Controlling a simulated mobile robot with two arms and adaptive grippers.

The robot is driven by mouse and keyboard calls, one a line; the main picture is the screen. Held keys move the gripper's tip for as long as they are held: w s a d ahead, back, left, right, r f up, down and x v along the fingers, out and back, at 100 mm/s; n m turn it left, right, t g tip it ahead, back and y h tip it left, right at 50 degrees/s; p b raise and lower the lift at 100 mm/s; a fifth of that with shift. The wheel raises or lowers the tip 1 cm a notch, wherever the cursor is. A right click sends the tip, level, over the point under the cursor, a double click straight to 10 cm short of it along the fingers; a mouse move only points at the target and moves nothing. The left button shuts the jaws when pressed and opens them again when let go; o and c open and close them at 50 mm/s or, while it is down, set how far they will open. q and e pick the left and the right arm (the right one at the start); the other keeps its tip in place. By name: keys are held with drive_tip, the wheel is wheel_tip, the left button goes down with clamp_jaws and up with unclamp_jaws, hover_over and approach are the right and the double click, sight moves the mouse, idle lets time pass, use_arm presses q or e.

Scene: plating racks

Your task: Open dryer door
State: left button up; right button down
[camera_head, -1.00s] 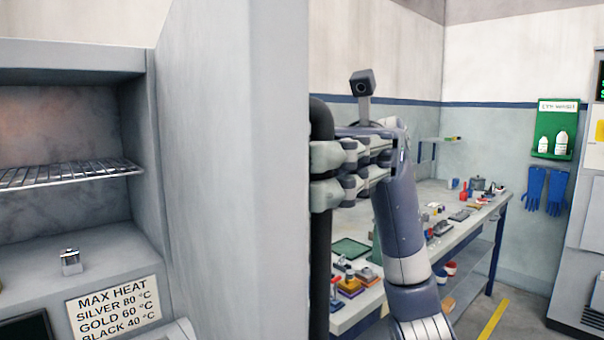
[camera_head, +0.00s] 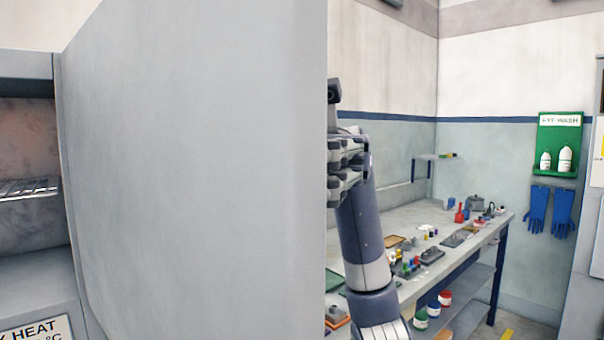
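The dryer (camera_head: 30,285) stands at the left edge with its chamber partly in view. Its pale grey door (camera_head: 200,170) stands open and fills the left and middle of the view, its inner face towards me. My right gripper (camera_head: 337,172) is at the door's free edge, on the outer side. Its fingertips and the handle are now hidden behind the door; a second ago the fingers were around the black upright handle bar. My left gripper is not in view.
A wire shelf (camera_head: 30,187) shows inside the dryer. A workbench (camera_head: 400,217) with tools and small pots runs behind my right arm. An eye wash station (camera_head: 558,145) and blue gloves (camera_head: 550,210) hang on the far wall. Some floor shows at lower right.

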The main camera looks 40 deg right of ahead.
drive_tip(key=shift+w+r, duration=0.1)
idle(0.3)
drive_tip(key=c, duration=1.7)
unclamp_jaws()
drive_tip(key=shift+o, duration=0.6)
drive_tip(key=shift+w+a, duration=0.1)
drive_tip(key=shift+w, duration=0.05)
drive_tip(key=v, duration=1.2)
